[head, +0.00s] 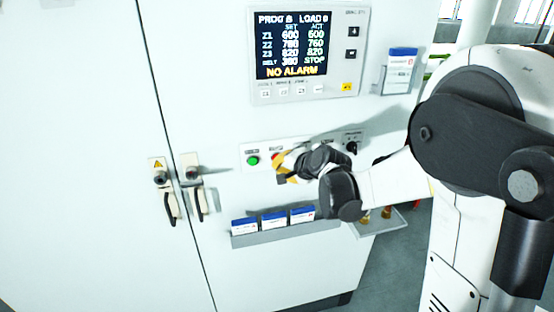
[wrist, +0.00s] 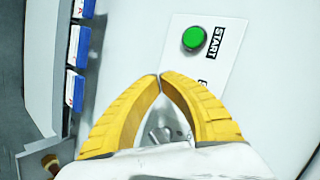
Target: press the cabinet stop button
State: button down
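The cabinet (head: 120,200) is white, with a control strip (head: 244,150) below its display. The green START button (head: 253,160) is at the strip's left; it also shows at the top of the wrist view (wrist: 194,38). A sliver of a red button (head: 275,156), apparently the stop button, shows right of the green one, mostly hidden by my gripper. My gripper (head: 281,168) is in front of the strip; its yellow fingertips (wrist: 160,77) meet in the wrist view, with nothing seen between them. The red button is hidden in the wrist view. I cannot tell whether the fingertips touch it.
The display (head: 293,45) reads NO ALARM and STOP beside BELT. A black rotary switch (head: 351,147) is right of my gripper. A grey rack (head: 274,237) with blue-and-white boxes juts out below. Door handles (head: 171,206) are left, a small shelf (head: 383,225) lower right.

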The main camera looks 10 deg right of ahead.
jog(key=shift+s, duration=0.1)
jog(key=shift+s, duration=2.4)
